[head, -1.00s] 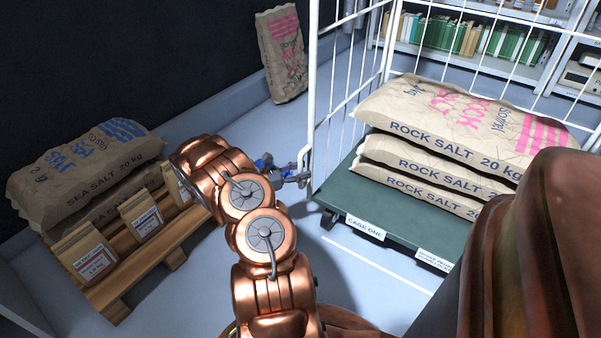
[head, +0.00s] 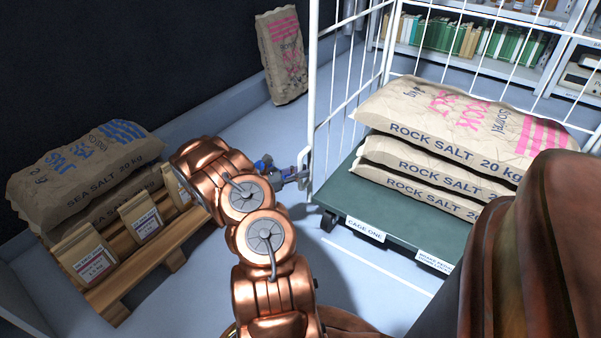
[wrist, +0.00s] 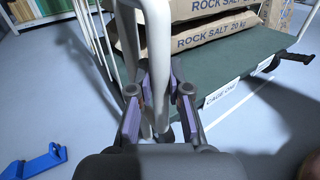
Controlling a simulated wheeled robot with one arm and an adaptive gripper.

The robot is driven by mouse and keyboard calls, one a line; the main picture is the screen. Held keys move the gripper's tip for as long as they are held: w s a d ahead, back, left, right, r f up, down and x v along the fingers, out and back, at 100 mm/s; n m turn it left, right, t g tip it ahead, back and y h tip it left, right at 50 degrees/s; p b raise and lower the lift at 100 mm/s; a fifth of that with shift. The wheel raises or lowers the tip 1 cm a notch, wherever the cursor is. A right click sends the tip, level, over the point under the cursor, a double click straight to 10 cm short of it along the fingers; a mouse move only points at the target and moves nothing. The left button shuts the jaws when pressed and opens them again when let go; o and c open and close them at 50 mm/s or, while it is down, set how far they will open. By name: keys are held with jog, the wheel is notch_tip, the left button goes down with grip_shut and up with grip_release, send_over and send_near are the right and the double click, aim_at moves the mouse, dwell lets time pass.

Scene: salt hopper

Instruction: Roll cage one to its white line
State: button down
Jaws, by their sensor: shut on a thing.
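Cage one (head: 395,236) is a white wire roll cage with a dark green deck and a "CAGE ONE" label, on the right in the head view. Its deck also shows in the wrist view (wrist: 222,75). Several rock salt sacks (head: 440,125) lie stacked on it. The white line (head: 375,266) lies on the floor on the near side of the deck's labelled edge, with a narrow strip of floor between. It also shows in the wrist view (wrist: 232,109). My gripper (head: 302,174) is shut on the cage's white left corner post (wrist: 159,60). The far casters are hidden.
A wooden pallet (head: 172,228) with sea salt sacks and small bags stands on the left. A rock salt sack (head: 282,55) leans at the back wall. Shelves (head: 470,62) stand behind the cage. A blue bracket-like object (wrist: 40,162) lies on the floor. A black pedal (wrist: 296,57) juts from the deck.

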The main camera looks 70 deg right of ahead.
jog(key=shift+s+d, duration=0.2)
jog(key=shift+d, duration=0.55)
jog(key=c, duration=1.1)
grip_release()
jog(key=shift+a, duration=0.15)
jog(key=shift+w, duration=0.1)
jog(key=v, duration=1.2)
